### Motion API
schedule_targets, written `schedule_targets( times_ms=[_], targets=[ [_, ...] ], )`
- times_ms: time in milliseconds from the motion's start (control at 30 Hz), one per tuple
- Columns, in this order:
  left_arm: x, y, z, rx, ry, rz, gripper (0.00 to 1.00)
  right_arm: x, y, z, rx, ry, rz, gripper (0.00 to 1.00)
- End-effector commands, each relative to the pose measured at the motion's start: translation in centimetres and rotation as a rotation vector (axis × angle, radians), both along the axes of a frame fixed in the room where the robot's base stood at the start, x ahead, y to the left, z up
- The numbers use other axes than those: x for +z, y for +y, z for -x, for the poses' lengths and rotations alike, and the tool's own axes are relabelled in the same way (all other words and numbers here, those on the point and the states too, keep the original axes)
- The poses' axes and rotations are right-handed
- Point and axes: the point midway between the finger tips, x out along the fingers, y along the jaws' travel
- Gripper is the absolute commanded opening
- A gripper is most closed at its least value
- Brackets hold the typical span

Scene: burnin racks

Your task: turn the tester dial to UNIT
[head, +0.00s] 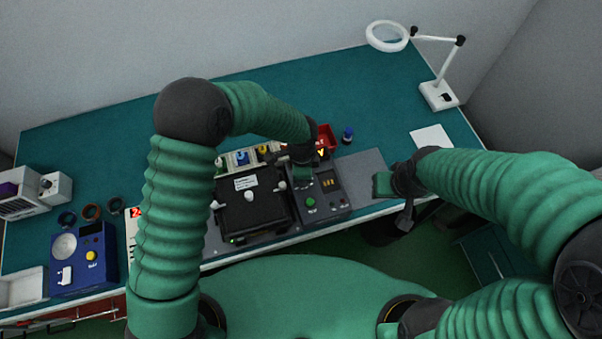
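A dark grey box with a green round button and small orange marks, which looks like the tester (334,201), stands at the front middle of the bench. My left gripper (301,167) is over its back left part and hides that area. I cannot make out a dial or the word UNIT there. Whether the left fingers touch anything or are closed is too small to tell. My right gripper (394,196) is to the right of the box, near the bench's front edge, with its fingers apart and nothing between them.
A black case (252,208) stands directly left of the grey box. A blue device (84,259) with a yellow button is at the far left. A red bin (326,137) and a blue knobbed item (347,135) are behind. The bench's back right is clear beside a lamp (438,96).

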Motion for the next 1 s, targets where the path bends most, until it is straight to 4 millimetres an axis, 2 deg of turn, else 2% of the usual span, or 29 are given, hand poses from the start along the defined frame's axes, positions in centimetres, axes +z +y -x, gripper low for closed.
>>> schedule_targets(
  times_ms=[300, 333, 500, 867, 1000],
  targets=[
    [0.18, -0.27, -0.34, -0.003, -0.009, 0.007, 0.00, 0.00, 0.00, 0.00, 0.000, 0.000, 0.000, 0.36],
    [0.18, -0.27, -0.34, -0.003, -0.009, 0.007, 0.28, 0.00, 0.00, 0.00, 0.000, 0.000, 0.000, 0.36],
    [0.12, -0.19, -0.19, -0.003, -0.006, 0.005, 0.48, 0.00, 0.00, 0.00, 0.000, 0.000, 0.000, 0.36],
    [0.05, -0.08, 0.02, -0.002, -0.002, 0.002, 0.48, -0.01, 0.00, 0.00, 0.000, 0.000, 0.000, 0.36],
    [0.85, -0.10, -0.03, -0.001, -0.004, 0.003, 0.48, -0.16, 0.00, 0.00, 0.000, 0.000, 0.000, 0.36]
  ],
)
